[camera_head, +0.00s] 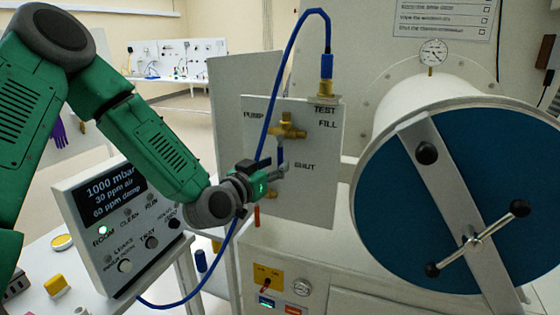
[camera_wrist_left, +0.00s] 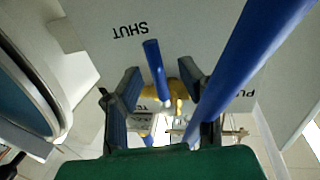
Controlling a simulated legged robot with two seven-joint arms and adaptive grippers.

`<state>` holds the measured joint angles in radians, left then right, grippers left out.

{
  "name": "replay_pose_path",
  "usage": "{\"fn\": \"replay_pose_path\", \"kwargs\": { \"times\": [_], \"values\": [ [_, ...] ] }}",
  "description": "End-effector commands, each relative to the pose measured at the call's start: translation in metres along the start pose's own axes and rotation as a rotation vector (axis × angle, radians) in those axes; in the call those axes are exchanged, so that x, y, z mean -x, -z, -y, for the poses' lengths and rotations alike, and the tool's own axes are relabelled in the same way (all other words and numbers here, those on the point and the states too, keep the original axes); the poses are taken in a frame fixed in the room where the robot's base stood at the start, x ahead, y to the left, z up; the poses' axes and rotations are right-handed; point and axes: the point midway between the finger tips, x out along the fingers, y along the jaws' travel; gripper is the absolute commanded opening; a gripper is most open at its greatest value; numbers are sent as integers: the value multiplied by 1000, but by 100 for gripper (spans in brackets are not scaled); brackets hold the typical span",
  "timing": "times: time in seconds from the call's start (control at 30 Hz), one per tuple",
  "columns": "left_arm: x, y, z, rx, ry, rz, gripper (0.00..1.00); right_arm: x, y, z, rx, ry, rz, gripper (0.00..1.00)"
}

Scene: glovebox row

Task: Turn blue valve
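The blue valve has a brass body (camera_head: 290,131) on the white upright panel, among the labels PUMP, TEST, FILL and SHUT. Its blue lever (camera_head: 281,151) points down toward SHUT in the head view. In the left wrist view the blue lever (camera_wrist_left: 154,68) stands between the two spread fingers, with the brass body (camera_wrist_left: 178,95) behind it. My left gripper (camera_head: 282,170) is at the lever's lower end; it also shows in the left wrist view (camera_wrist_left: 160,76). It is open, with gaps beside the lever. My right gripper is not in view.
A blue hose (camera_head: 291,54) loops from the TEST fitting down past my left gripper and passes close beside one finger. A display box (camera_head: 118,225) stands at left. A round blue door (camera_head: 450,190) with a bar handle is at right. A gauge (camera_head: 433,52) is above.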

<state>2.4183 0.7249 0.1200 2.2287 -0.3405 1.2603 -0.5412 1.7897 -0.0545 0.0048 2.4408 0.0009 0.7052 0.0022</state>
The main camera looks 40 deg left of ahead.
Motion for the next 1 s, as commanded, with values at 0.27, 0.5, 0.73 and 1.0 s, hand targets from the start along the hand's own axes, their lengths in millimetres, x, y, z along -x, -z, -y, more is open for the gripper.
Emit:
{"fn": "replay_pose_path", "kwargs": {
  "times": [0.27, 0.5, 0.73, 1.0],
  "values": [
    [-25, 0, 0, 1, 0, 1, 33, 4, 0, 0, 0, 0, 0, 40],
    [-27, -1, 2, 3, 0, 0, 33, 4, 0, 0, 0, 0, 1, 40],
    [-27, -1, 1, 2, 0, 0, 0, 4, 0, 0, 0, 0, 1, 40],
    [-28, 0, 2, -5, 0, 1, 0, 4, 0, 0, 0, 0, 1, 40]
  ]
}}
